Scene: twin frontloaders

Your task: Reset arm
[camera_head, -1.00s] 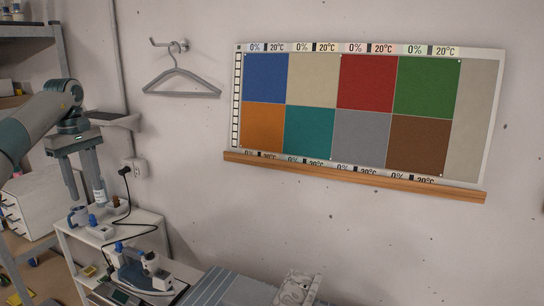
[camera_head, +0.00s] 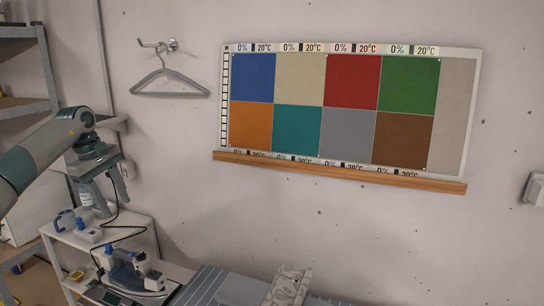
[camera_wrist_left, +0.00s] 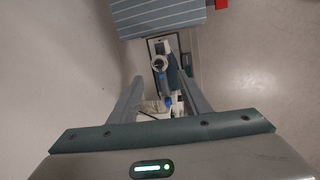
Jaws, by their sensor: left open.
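My left gripper (camera_head: 108,199) hangs at the end of my left arm on the left side of the head view, above the small white shelf. Its two fingers are spread apart with nothing seen held between them. In the left wrist view the fingers of my left gripper (camera_wrist_left: 160,95) stand apart. An iron-like appliance (camera_wrist_left: 163,68) shows below and beyond them. My right gripper is not in view.
The iron-like appliance (camera_head: 133,271) stands on a lower surface. A striped board (camera_head: 225,286) lies to its right. A hanger (camera_head: 169,82) and a colour chart (camera_head: 349,110) are on the wall.

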